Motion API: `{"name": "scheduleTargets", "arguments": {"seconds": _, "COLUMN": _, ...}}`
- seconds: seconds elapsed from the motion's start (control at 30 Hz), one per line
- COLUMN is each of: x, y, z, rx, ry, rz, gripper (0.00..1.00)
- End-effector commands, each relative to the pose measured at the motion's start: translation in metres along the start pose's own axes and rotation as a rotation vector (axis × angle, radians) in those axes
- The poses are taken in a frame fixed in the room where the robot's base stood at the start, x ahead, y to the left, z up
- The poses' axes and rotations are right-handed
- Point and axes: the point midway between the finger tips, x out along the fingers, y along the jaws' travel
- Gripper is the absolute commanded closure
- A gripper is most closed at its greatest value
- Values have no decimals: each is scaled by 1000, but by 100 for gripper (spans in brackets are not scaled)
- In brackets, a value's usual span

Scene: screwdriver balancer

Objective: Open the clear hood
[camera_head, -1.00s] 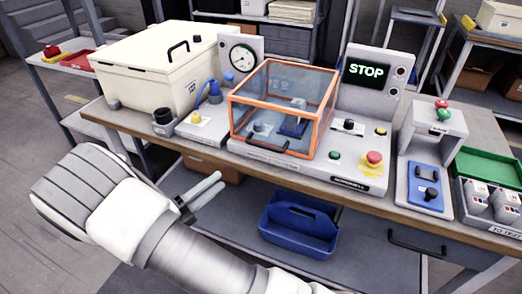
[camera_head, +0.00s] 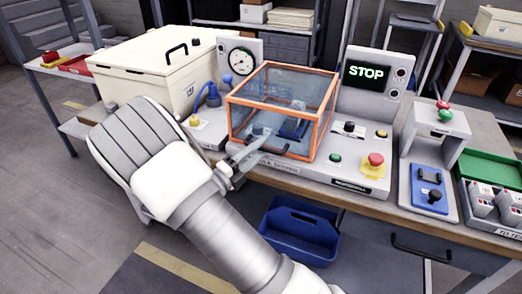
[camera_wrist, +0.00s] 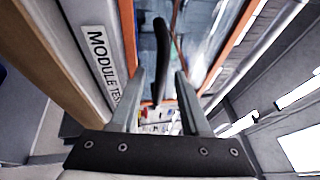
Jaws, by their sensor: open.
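The clear hood (camera_head: 290,82) is a see-through box with an orange frame, lying closed over a grey module tester on the bench. In the wrist view the handle (camera_wrist: 161,48) is a dark bar that lines up with the gap between my two open fingers (camera_wrist: 161,85). I cannot tell how deep it sits between them. The gripper holds nothing.
A STOP screen (camera_head: 366,75) stands behind the hood at right. A red button (camera_head: 376,160) and a green button (camera_head: 335,157) sit right of the hood. A cream case (camera_head: 150,70) and a gauge (camera_head: 242,58) stand to the left. A blue tote (camera_head: 300,232) is below the bench.

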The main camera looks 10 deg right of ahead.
Motion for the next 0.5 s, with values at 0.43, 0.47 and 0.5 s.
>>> {"name": "scheduleTargets", "arguments": {"seconds": 0.43, "x": 11, "y": 0, "z": 0, "rx": 0, "ry": -1, "rz": 1, "gripper": 56}}
{"name": "scheduleTargets", "arguments": {"seconds": 0.47, "x": 11, "y": 0, "z": 0, "rx": 0, "ry": -1, "rz": 1, "gripper": 61}}
{"name": "scheduleTargets", "arguments": {"seconds": 0.5, "x": 11, "y": 0, "z": 0, "rx": 0, "ry": -1, "rz": 1, "gripper": 68}}
